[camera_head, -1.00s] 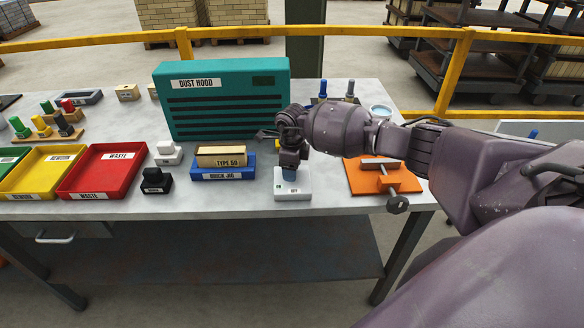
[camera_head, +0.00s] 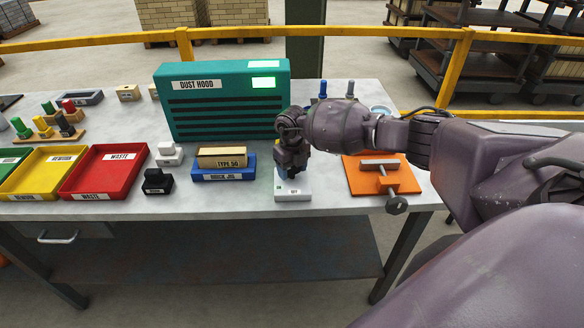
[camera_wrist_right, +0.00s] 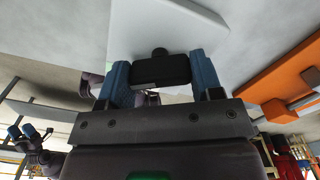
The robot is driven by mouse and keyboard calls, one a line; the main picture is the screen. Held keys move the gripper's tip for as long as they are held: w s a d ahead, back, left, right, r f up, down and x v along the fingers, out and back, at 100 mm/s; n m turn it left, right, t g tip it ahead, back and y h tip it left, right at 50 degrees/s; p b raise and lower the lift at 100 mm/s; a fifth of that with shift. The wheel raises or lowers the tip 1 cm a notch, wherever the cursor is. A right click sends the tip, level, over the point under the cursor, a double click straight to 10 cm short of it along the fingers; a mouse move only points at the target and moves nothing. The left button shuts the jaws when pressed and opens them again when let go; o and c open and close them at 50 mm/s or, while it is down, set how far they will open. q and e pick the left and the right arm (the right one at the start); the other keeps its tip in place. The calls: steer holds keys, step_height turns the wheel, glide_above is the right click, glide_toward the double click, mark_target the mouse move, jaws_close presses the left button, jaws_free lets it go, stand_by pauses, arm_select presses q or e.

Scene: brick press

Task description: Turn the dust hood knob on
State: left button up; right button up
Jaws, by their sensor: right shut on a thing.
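The white switch box (camera_head: 292,190) with a small label sits at the table's front edge, under my right gripper (camera_head: 291,171). In the right wrist view, the fingers of my right gripper (camera_wrist_right: 160,80) are shut on a dark knob (camera_wrist_right: 161,69) on the white box (camera_wrist_right: 165,25). The knob is mostly hidden by the hand in the head view.
An orange fixture (camera_head: 383,174) with a handle is right of the box. A blue brick jig (camera_head: 223,174) with a tan brick (camera_head: 221,157), a black stamp (camera_head: 157,181) and a red waste tray (camera_head: 103,171) lie to the left. A strip of bare tabletop runs along the front.

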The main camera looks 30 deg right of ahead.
mark_target(292, 168)
steer(key=shift+m, duration=0.3)
steer(key=o, duration=0.9)
steer(key=shift+r, duration=0.1)
step_height(292, 168, up, 11)
steer(key=shift+f+b, duration=0.15)
steer(key=shift+b, duration=0.2)
stand_by(0.4)
